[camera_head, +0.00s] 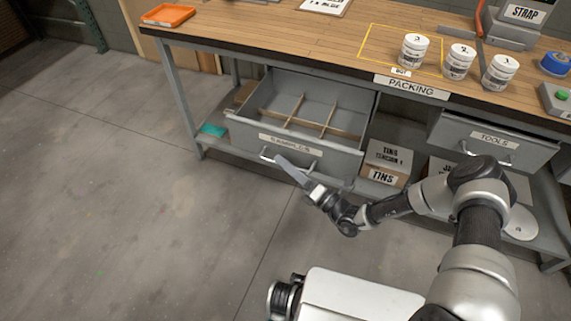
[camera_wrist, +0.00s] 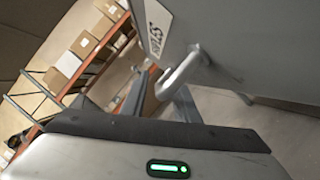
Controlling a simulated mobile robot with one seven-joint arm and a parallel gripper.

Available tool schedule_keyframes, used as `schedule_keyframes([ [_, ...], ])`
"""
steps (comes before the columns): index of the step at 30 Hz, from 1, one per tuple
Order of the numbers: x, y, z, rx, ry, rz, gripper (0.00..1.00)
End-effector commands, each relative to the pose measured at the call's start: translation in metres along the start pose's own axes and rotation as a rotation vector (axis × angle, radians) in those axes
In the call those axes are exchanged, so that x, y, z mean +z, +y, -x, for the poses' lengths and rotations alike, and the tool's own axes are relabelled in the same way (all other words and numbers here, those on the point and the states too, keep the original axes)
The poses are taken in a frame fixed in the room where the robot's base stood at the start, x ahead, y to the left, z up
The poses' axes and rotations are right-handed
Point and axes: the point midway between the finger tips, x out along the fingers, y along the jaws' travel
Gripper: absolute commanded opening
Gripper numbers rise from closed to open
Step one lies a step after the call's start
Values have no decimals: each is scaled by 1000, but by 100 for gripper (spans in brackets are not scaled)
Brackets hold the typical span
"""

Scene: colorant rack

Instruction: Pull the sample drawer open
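The sample drawer (camera_head: 300,135), grey with a "SAMPLES" label, stands pulled out from under the bench. Its inside shows wooden dividers and looks empty. Its bar handle (camera_head: 268,157) is on the front face, and the handle also shows close up in the wrist view (camera_wrist: 180,72). My gripper (camera_head: 287,166) is at the drawer front, by the handle. In the head view its fingers overlap the handle area. Whether they are closed around the bar is hidden. The wrist view shows the drawer front tilted at the upper right.
The tools drawer (camera_head: 490,140) is at the right, also partly out. A tins box (camera_head: 385,165) sits on the lower shelf beside the sample drawer. Several white tins stand on the bench top (camera_head: 300,40). The floor (camera_head: 130,200) in front and left is clear.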

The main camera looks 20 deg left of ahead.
Motion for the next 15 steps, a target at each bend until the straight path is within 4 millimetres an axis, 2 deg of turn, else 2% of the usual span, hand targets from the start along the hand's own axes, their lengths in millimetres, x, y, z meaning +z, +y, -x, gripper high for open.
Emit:
schedule_keyframes([
  [8,0,0,4,-1,1,0,28],
  [11,1,0,15,-2,0,0,28],
  [15,1,0,43,-4,-2,-1,28],
])
